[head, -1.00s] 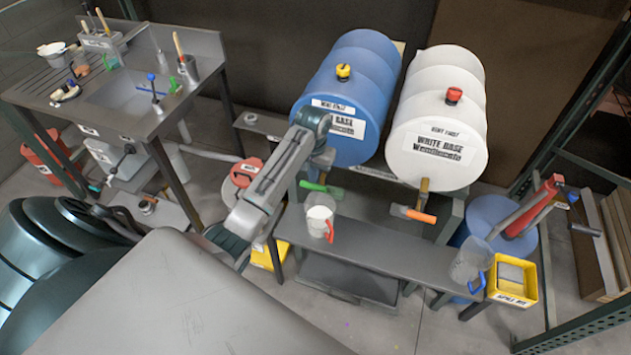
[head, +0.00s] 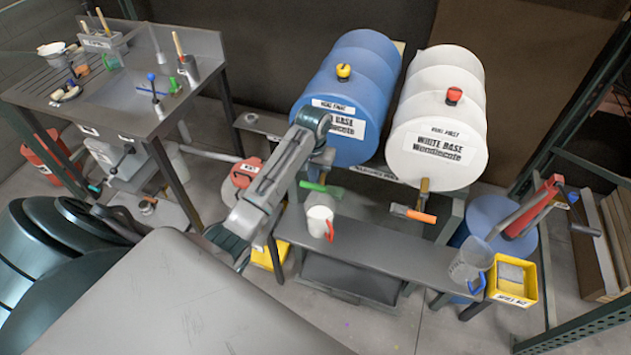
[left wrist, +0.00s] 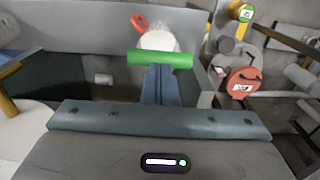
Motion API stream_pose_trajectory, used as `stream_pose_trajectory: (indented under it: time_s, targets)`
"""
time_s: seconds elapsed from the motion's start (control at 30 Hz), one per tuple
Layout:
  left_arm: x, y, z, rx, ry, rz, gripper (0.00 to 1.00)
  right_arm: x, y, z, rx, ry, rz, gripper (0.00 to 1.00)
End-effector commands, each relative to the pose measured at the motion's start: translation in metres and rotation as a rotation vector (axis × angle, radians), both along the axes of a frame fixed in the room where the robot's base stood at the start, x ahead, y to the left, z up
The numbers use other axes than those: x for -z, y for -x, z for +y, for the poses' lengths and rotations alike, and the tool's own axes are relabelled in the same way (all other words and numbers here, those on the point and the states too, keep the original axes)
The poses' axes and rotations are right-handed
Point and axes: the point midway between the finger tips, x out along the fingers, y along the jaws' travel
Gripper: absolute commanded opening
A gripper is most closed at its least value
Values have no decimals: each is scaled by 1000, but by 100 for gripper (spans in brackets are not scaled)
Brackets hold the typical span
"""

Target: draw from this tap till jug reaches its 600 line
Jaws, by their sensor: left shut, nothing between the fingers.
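The blue drum (head: 350,85) lies on its side, with a green tap handle (head: 313,187) low at its front. A clear jug (head: 319,213) with a red handle stands on the bench below this tap, with white content showing; its level against the marks is too small to read. My left gripper (head: 321,172) is shut and empty, at the green handle. In the left wrist view its closed fingers (left wrist: 158,84) reach the green bar (left wrist: 160,59), and the jug (left wrist: 158,40) is partly hidden behind the bar. My right gripper is not in view.
A white drum (head: 440,110) with an orange-handled tap (head: 413,214) lies to the right. A second jug (head: 470,267) with a blue handle stands at the bench's right end beside a yellow bin (head: 512,293). The bench (head: 385,254) is clear between the jugs.

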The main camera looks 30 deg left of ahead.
Motion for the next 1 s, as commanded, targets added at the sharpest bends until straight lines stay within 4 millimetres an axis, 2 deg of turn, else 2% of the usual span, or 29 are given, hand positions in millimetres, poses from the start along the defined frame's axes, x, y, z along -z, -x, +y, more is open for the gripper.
stream_pose_trajectory:
  time_s: [0.37, 1.0]
  targets:
    - [1, 0, 0, 0, 0, 0, 0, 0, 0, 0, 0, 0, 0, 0]
    - [20, 0, 0, 0, 0, 1, 0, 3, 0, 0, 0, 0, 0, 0]
